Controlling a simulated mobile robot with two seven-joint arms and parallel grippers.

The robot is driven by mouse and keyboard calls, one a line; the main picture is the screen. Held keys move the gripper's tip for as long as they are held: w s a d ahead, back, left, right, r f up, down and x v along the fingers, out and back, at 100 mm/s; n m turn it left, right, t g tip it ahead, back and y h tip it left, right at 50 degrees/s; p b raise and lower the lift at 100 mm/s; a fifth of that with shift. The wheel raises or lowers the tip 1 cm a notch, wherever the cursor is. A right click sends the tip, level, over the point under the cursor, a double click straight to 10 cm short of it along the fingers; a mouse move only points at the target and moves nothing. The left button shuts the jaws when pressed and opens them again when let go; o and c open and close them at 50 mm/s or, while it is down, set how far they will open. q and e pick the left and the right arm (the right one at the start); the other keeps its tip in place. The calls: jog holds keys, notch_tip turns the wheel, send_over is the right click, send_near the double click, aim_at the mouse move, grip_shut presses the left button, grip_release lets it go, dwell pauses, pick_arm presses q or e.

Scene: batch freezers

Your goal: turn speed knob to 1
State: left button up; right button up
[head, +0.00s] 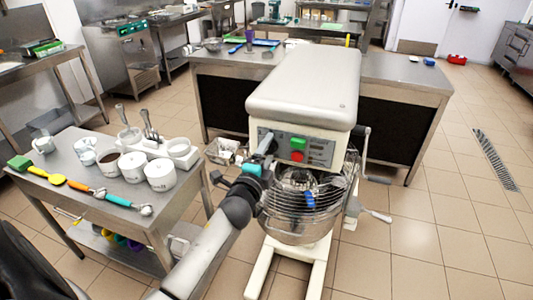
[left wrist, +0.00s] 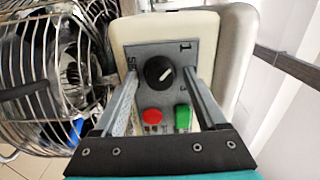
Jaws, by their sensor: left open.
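The speed knob (left wrist: 159,72) is a round black dial with a white pointer mark. It sits on the grey control panel (left wrist: 147,49) of the mixer. In the left wrist view the pointer slants up and right, towards the side of the printed 1 (left wrist: 186,46). My left gripper (head: 267,143) is at the left part of the panel in the head view and hides the knob there. In the left wrist view its two fingers stand open, one on each side of the knob, with visible gaps. I cannot tell how far their tips are from the panel.
A green button (head: 298,143) and a red button (head: 297,157) are right of my gripper. The mixer's wire guard and bowl (head: 300,228) are below. A steel table (head: 75,160) with white pots and scoops stands left. A steel counter (head: 395,72) is behind.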

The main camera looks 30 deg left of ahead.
pick_arm(q)
jog(key=shift+s, duration=0.1)
jog(key=b+v, duration=0.1)
jog(key=v, duration=1.4)
jog(key=shift+f, duration=0.1)
jog(key=s+d+f+n+g+h+b, duration=0.1)
jog(key=s+d+f+n+g+b, duration=0.15)
jog(key=f, duration=1.05)
jog(key=s+d+f+n+g+h+b, duration=0.1)
jog(key=s+d+f+n+g, duration=0.15)
jog(key=f, duration=0.95)
jog(key=s+d+f+n+g+h+b, duration=0.1)
jog(key=s+f+g+b, duration=0.15)
jog(key=f, duration=1.05)
jog(key=s+d+f+n+g+b, duration=0.1)
jog(key=s+f+n+g+b, duration=0.1)
jog(key=s+f, duration=0.8)
jog(key=s+d+f+n+g+h+b, duration=0.1)
jog(key=s+d+f+n+g+b, duration=0.1)
jog(key=s+f+n+g, duration=0.2)
jog(key=s+f+g, duration=0.1)
jog(key=s+f, duration=0.2)
jog(key=s, duration=0.3)
jog(key=s+f+g, duration=0.2)
jog(key=s+f, duration=0.2)
jog(key=s, duration=0.2)
jog(key=shift+s+d+f+n+b, duration=0.2)
jog(key=shift+s+n+b, duration=0.1)
jog(key=shift+s+b, duration=0.1)
jog(key=shift+w, duration=0.1)
